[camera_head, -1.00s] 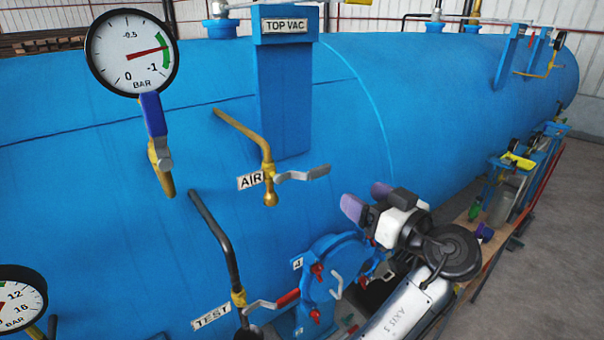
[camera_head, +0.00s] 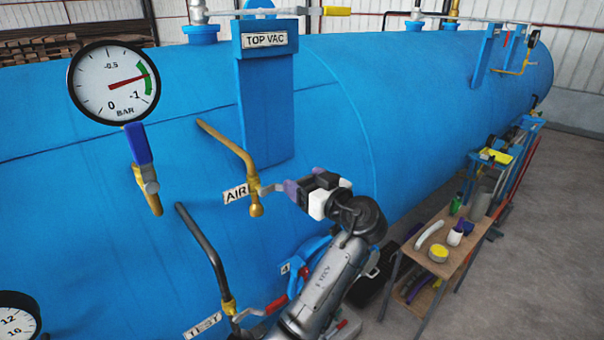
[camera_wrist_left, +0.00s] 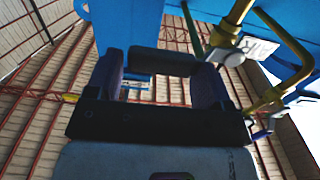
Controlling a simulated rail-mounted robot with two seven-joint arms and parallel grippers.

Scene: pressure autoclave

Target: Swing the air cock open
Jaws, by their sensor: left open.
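The air cock (camera_head: 254,190) is a brass valve on a bent brass pipe, beside a white AIR label (camera_head: 236,194) on the blue vessel. Its grey lever (camera_head: 271,188) points right, and its far end is hidden by my left gripper (camera_head: 304,182) in the head view. My left gripper has purple fingers. In the wrist view the fingers of this gripper (camera_wrist_left: 158,82) stand apart, with a dark bar between them that appears to be the lever's end. The brass valve shows at upper right (camera_wrist_left: 233,18). I cannot tell whether the fingers touch the lever. My right gripper is not in view.
A vacuum gauge (camera_head: 113,82) with a blue-handled cock (camera_head: 138,144) is at left. The TEST pipe (camera_head: 207,250) and its red-handled lever (camera_head: 275,304) lie below. The TOP VAC post (camera_head: 265,100) rises above. A small wooden table (camera_head: 420,252) with loose items stands at right.

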